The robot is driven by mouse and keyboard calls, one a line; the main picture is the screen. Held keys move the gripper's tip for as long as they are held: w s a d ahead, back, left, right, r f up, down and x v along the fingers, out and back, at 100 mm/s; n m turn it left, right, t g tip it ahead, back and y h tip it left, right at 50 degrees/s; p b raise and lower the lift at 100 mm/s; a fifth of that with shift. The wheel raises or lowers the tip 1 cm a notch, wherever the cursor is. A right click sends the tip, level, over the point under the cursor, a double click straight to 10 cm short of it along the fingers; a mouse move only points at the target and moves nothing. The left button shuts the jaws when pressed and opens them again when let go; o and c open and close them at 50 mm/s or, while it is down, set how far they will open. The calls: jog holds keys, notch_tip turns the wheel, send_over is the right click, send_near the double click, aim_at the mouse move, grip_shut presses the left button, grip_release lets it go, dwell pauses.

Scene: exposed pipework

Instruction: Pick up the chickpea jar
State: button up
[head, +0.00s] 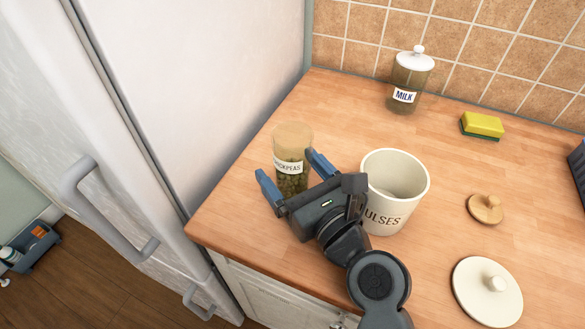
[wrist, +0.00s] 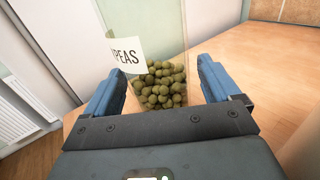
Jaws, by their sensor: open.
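The chickpea jar (head: 291,165) stands upright on the wooden counter near its left end. In the wrist view the chickpeas (wrist: 160,85) and part of the label (wrist: 127,53) show between the open fingers (wrist: 157,85). I cannot tell whether either finger touches the jar. The jar's top is out of the wrist view.
A white "PULSES" canister (head: 398,200), open at the top, stands close right of my gripper. A milk jar (head: 409,82), a sponge (head: 482,125), a small wooden lid (head: 486,208) and a cream lid (head: 487,291) are further right. The fridge (head: 190,90) rises at the left.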

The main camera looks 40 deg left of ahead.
jog(key=c, duration=1.4)
jog(key=shift+r, duration=0.15)
